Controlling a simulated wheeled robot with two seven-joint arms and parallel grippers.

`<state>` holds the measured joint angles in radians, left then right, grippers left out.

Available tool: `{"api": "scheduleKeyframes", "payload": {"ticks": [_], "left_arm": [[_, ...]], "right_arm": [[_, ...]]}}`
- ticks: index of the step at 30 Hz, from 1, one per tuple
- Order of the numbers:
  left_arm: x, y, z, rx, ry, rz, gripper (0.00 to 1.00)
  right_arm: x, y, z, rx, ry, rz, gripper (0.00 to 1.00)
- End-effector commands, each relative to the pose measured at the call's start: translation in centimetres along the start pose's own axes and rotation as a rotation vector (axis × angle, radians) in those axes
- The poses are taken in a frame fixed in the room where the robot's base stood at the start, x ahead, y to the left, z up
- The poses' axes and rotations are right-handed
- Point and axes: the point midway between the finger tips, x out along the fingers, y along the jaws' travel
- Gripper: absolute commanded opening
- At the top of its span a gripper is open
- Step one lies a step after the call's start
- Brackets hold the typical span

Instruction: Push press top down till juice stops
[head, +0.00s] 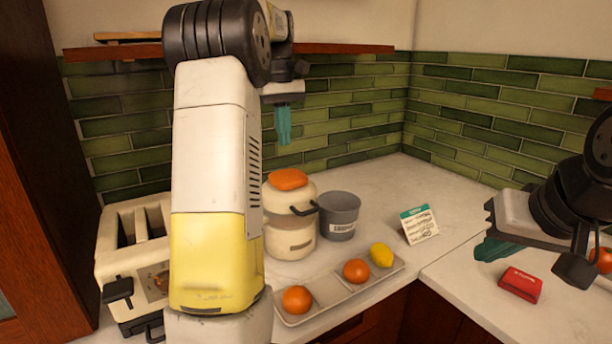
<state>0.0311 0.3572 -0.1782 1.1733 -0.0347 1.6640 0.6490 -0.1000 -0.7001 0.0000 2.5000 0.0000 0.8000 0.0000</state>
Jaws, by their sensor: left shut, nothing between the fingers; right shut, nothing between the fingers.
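The press is a cream, rounded canister (291,237) on the counter, with a black handle on its right side. An orange, flat-domed piece (288,179) sits on its top; I cannot tell whether it is the press top or fruit. My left arm hides part of the canister's left side. My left gripper (284,140), with teal fingers, is shut and empty, pointing down above the press and apart from it. My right gripper (482,252) is shut and empty over the right counter, far from the press. No juice is visible.
A grey labelled pot (340,215) stands right beside the press. A pale tray (330,302) in front holds two oranges and a lemon. A toaster (130,245) stands left, a card (419,225) right, a red box (520,285) near my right gripper. A shelf (345,48) is above.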

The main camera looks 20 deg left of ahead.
Motion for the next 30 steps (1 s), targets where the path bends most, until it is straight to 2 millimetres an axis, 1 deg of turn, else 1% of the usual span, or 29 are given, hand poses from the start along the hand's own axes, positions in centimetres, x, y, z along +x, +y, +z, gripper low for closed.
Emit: {"api": "scheduleKeyframes", "payload": {"ticks": [5,15,19,24,30], "left_arm": [[0.8,0.0,0.0,0.000,-0.003,-0.002,0.00],[4.9,-0.1,0.1,0.000,-0.003,-0.002,0.00],[6.2,0.0,0.0,0.000,-0.002,-0.001,0.00],[6.9,0.0,0.0,0.000,-0.001,0.000,0.00],[7.0,0.0,0.0,0.000,-0.001,0.000,0.00]], "right_arm": [[0.0,0.0,0.0,0.000,0.000,0.000,0.00],[0.0,0.0,0.0,0.000,0.000,0.000,0.00],[0.0,0.0,0.0,0.000,0.000,0.000,0.00],[0.0,0.0,0.0,0.000,0.000,0.000,0.00],[0.0,0.0,0.0,0.000,0.000,0.000,0.00]]}}
